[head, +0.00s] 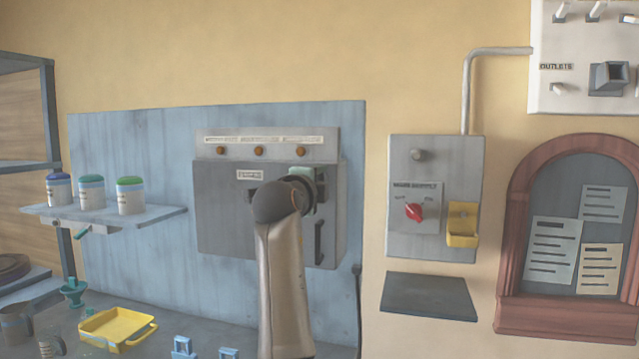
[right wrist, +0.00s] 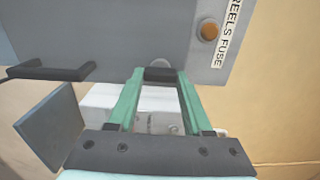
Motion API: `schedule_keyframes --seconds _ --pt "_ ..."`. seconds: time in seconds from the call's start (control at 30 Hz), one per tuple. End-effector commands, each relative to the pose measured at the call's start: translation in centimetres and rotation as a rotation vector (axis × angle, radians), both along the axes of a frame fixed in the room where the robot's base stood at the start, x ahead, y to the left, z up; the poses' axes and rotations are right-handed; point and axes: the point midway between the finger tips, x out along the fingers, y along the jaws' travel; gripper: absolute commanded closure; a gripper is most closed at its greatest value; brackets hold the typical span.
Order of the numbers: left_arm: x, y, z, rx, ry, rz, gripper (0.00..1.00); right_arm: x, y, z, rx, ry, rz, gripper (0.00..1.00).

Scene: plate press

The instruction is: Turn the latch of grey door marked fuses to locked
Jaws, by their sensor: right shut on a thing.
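The grey door (head: 222,215) is the front of a grey box on the blue wall panel, with a small label (head: 249,175) too small to read surely. My right arm hides the middle of the door in the head view. In the right wrist view my right gripper (right wrist: 160,78) has its two green fingers on either side of a short dark latch (right wrist: 161,73) at the door's edge and is shut on it. Which way the latch points cannot be told from the head view. My left gripper is not in view.
A dark door handle (head: 319,242) stands out right of my arm. A grey switch box (head: 402,238) with a red knob (head: 414,211) is to the right. A shelf (head: 165,215) with jars is to the left. A yellow tray (head: 117,327) sits below.

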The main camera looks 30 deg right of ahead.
Motion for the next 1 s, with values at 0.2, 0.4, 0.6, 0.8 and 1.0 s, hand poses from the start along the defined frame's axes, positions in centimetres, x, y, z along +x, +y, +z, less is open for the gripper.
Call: schedule_keyframes --seconds 0.2,0.4,0.6,0.8,1.0 --pt "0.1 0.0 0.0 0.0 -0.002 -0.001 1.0 0.0 0.0 0.0 0.003 -0.002 0.0 0.32" --pt "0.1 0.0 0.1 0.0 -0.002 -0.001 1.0 0.0 0.0 0.0 0.001 -0.001 0.0 0.2" --pt "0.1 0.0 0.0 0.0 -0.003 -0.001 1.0 -0.1 0.2 0.0 0.0 0.0 0.001 0.2" --pt "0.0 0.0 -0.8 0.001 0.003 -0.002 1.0 -1.7 2.1 -0.3 0.001 -0.003 0.002 0.2" --pt "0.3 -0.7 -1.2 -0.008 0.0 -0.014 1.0 -4.6 5.6 -0.3 0.001 -0.003 0.004 0.2"
